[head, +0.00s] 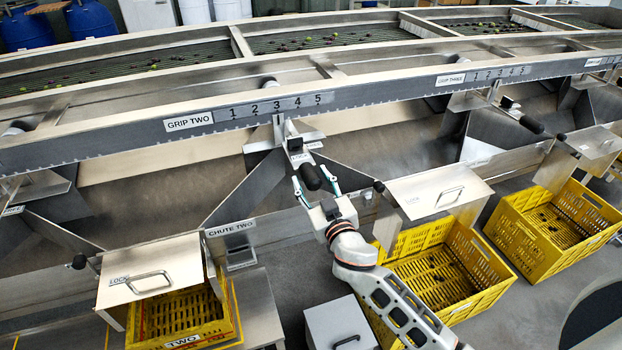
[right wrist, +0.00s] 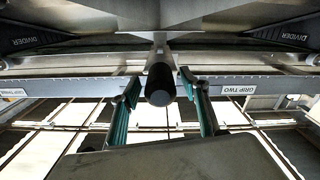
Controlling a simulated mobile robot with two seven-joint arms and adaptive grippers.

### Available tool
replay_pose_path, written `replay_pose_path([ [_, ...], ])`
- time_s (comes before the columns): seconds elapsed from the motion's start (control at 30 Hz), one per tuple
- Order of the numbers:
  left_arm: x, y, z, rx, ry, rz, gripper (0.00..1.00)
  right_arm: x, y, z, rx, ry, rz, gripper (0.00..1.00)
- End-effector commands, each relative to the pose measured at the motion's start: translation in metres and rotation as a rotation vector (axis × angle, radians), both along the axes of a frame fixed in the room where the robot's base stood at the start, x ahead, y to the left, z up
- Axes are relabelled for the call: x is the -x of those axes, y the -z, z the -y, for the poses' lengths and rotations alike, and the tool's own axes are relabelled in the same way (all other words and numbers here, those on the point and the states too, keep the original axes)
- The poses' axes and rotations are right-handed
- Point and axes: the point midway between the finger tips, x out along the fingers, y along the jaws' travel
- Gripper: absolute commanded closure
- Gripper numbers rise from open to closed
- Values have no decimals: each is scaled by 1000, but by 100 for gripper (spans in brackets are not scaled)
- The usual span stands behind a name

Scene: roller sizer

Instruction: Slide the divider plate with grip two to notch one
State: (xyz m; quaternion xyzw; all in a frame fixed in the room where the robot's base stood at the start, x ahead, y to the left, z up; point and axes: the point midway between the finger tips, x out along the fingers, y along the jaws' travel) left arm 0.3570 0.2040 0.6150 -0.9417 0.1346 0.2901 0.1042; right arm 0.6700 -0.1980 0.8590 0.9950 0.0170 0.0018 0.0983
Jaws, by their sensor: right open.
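The black grip (head: 311,177) of grip two sticks out on a metal arm below the rail. Its bracket meets the notch scale (head: 276,106) near number 3; number 1 (head: 232,113) is to the left. Sloping metal plates (head: 238,192) spread below the bracket; I cannot tell exactly which one moves with the grip. My right gripper (head: 312,178) is open, with one finger on each side of the grip. In the right wrist view the grip (right wrist: 160,84) is between the open fingers (right wrist: 158,88), with visible gaps. My left gripper is not in view.
The GRIP TWO label (head: 189,122) is left of the scale. A lidded chute (head: 151,271) and yellow crates (head: 440,268) stand below. Grip three (head: 531,124) is further right. A grey box (head: 340,323) is near my right arm.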

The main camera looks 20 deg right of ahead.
Motion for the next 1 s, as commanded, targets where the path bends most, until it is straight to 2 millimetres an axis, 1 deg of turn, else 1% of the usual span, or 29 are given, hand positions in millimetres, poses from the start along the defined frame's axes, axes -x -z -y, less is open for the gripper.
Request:
replay_pose_path([
  [0.1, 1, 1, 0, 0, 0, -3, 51, -6, 0, 0, 0, 0, 0, 55],
  [0.37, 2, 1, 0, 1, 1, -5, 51, -7, 0, 0, -1, 0, 0, 55],
  [0.47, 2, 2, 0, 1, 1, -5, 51, -7, 0, 0, -1, 0, -1, 78],
  [0.5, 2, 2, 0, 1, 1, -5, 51, -7, 0, 0, -1, 0, -1, 88],
  [0.53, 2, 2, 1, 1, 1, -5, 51, -7, 0, 0, -1, 0, -1, 96],
  [0.57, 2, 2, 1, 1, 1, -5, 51, -7, 0, 0, -1, 0, -1, 100],
  [0.67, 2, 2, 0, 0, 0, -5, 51, -7, 0, 0, -1, 0, 0, 100],
  [0.77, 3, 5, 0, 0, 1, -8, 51, -6, 1, -7, -3, -1, -1, 100],
  [0.87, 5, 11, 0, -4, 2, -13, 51, -6, 3, -22, -8, -3, -2, 100],
  [1.0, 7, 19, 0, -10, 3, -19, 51, -4, 5, -50, -11, -3, -4, 100],
])
